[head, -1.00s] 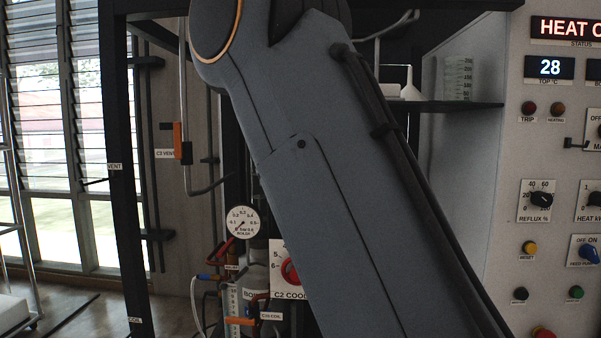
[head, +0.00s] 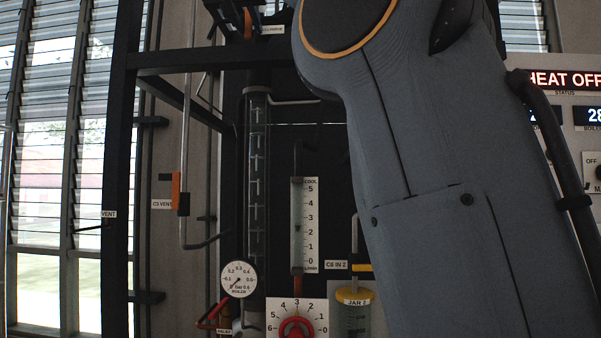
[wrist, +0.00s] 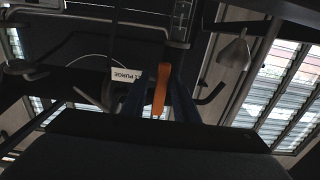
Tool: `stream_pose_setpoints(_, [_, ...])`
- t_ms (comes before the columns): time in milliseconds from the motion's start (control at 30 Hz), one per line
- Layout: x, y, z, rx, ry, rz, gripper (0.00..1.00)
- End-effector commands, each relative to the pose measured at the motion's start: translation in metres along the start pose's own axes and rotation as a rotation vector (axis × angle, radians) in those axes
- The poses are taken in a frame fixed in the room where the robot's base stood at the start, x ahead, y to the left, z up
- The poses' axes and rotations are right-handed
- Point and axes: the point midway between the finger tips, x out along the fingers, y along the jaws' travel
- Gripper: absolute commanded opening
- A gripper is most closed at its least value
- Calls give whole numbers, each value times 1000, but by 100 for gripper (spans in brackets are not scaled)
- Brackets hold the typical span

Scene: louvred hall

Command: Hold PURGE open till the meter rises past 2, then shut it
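In the wrist view my gripper (wrist: 161,82) has its dark blue fingers on both sides of an orange lever handle (wrist: 160,90), close against it; it looks shut on the handle. A white label reading PURGE (wrist: 127,76) is just left of it. In the head view a small orange part (head: 247,22) and a white label (head: 272,29) show at the top edge. A tall meter (head: 311,230) marked COOL L/MIN has a scale from 0 to 5. A small dark mark on its left side sits slightly above 2; whether it is the float is unclear.
A dial with a red knob (head: 296,329) is below the meter. A round boiler gauge (head: 239,279) is left of it, near zero. The C3 VENT valve (head: 177,190) has an orange handle. JAR 2 (head: 353,310) stands at right. My arm hides much of the panel.

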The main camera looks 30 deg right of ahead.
Motion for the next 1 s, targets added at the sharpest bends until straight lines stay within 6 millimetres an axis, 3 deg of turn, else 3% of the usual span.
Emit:
stream_pose_setpoints(367, [-2, -2, 2, 3, -2, -2, 36])
stream_pose_setpoints(1000, [-66, -2, 2, 3, -2, -3, 36])
